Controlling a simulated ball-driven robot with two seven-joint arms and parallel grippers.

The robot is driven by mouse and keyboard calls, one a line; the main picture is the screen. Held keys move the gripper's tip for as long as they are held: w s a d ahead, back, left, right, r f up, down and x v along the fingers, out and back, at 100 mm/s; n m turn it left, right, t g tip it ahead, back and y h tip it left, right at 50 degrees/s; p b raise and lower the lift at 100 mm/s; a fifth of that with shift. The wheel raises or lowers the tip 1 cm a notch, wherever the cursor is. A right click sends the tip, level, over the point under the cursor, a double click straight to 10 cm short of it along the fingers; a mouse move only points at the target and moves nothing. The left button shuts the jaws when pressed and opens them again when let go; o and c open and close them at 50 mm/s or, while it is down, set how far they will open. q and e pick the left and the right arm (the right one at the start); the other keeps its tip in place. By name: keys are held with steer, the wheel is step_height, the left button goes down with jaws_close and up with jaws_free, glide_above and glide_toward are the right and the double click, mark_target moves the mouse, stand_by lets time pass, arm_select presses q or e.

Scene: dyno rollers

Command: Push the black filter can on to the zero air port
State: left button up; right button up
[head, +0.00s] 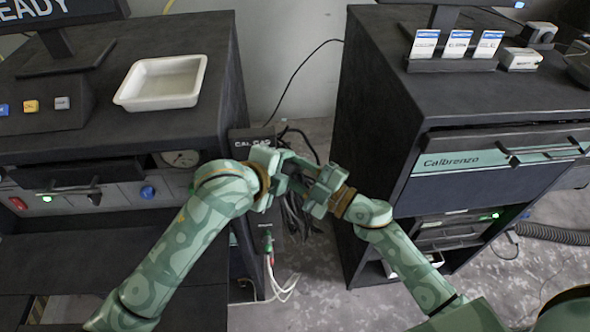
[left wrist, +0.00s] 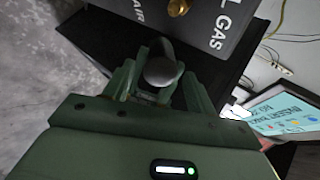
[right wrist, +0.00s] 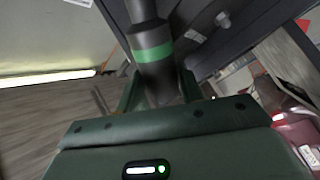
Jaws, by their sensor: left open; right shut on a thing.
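The black filter can (right wrist: 153,45) with a green band is in the right wrist view, its lower end between the fingers of my right gripper (right wrist: 160,92), which is shut on it. In the head view my right gripper (head: 322,190) faces my left gripper (head: 272,172), close together in front of the cal gas box (head: 252,142). My left gripper is open. In the left wrist view a dark, round-ended piece stands between its fingers (left wrist: 160,85); I cannot tell if this is the can. A brass fitting (left wrist: 178,7) sits by the AIR and GAS lettering; the zero air port is not clearly seen.
A dark bench with a white tray (head: 163,82) stands at the left. A dark cabinet (head: 400,150) stands at the right. Cables and pale hoses (head: 283,285) hang in the gap between them, below my grippers.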

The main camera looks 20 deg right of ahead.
arm_select(q)
steer(key=c, duration=1)
arm_select(e)
steer(key=o, duration=1.1)
steer(key=shift+v, duration=4)
